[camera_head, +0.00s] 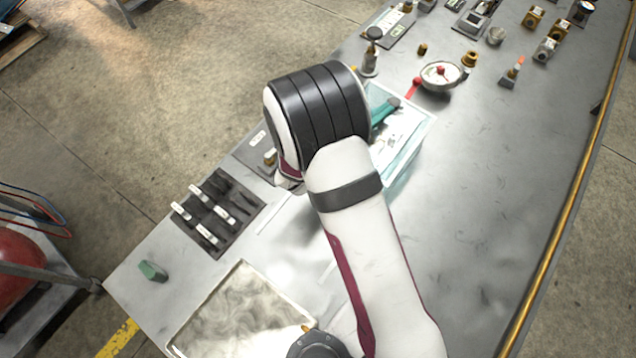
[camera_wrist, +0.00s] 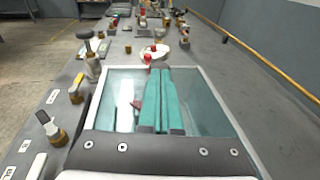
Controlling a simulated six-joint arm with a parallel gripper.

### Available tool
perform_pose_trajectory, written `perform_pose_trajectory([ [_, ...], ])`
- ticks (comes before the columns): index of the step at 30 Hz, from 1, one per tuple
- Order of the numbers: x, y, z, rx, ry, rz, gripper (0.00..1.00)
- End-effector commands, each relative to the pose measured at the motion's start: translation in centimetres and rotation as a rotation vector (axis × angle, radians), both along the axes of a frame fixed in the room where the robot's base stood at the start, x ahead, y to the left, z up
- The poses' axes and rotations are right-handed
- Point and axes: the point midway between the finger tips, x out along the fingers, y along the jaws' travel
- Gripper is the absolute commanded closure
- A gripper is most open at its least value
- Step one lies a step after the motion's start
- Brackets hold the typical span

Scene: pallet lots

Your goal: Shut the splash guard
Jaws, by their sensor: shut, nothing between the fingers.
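The splash guard appears to be the clear, pale-blue panel with a light frame on the bench. In the head view its right part (camera_head: 412,140) shows beyond my arm, which hides the rest. In the wrist view its framed pane (camera_wrist: 205,95) spreads around and beyond my fingers. I cannot tell its exact tilt. My gripper (camera_wrist: 158,70) has two teal fingers lying side by side, shut and empty. They are over the pane in the picture; whether they touch it is unclear. In the head view, part of the teal gripper (camera_head: 388,109) shows just right of my wrist.
Beyond the panel are a round white dish (camera_head: 440,75) and a red-topped part (camera_head: 413,87). A bottle-like fitting (camera_head: 371,55) stands at its far left. A dark tray of labelled parts (camera_head: 215,212) lies left. The bench right of the panel (camera_head: 500,180) is clear.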

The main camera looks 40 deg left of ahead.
Motion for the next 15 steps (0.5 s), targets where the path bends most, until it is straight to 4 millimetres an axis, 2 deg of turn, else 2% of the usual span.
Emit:
perform_pose_trajectory([
  [1,0.7,0.1,0.1,0.001,0.001,0.005,1.0],
  [8,0.4,0.2,0.1,-0.001,0.001,0.006,1.0],
  [11,-0.7,0.4,0.3,0.001,0.001,0.008,1.0],
  [15,-3.9,0.9,0.8,-0.001,0.0,0.008,1.0],
])
